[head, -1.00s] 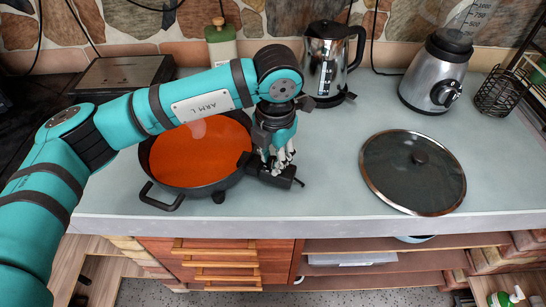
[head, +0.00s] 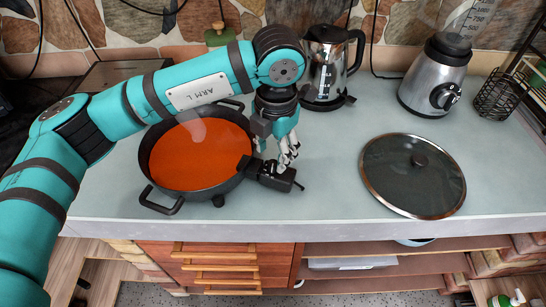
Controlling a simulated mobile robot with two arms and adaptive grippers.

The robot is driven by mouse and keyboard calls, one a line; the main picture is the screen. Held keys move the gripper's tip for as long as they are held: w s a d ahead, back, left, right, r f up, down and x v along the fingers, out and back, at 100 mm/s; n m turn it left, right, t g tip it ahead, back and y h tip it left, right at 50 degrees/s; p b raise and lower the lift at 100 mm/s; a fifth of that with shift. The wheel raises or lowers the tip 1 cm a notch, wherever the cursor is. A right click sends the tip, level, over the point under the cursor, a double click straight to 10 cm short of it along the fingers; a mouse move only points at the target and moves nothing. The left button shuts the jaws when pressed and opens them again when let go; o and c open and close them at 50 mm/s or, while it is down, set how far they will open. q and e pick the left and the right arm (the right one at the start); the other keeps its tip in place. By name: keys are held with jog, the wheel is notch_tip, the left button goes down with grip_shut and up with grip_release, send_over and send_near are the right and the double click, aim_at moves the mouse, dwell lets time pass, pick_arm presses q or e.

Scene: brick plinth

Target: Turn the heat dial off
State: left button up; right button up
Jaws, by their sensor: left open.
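A black electric pan (head: 160,200) filled with orange-red liquid (head: 200,155) stands on the counter left of centre. A black control box (head: 270,178) is at the pan's right side, with a small stub at its right end. The heat dial appears to be on this box, but its setting is too small to read. My left gripper (head: 284,163) points down over the box, open, with its fingertips at or just above the top. I cannot tell whether they touch it. My right gripper is not in view.
A glass lid (head: 410,185) lies on the counter to the right. A kettle (head: 325,75) stands behind my gripper, with a blender (head: 435,80) and wire basket (head: 500,95) at back right. Counter between box and lid is clear.

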aim_at(275, 167)
pick_arm(q)
notch_tip(275, 167, up, 8)
jog(key=shift+s+d+r, duration=0.15)
jog(key=shift+s+r, duration=0.05)
jog(key=shift+s, duration=0.15)
jog(key=shift+f, duration=0.1)
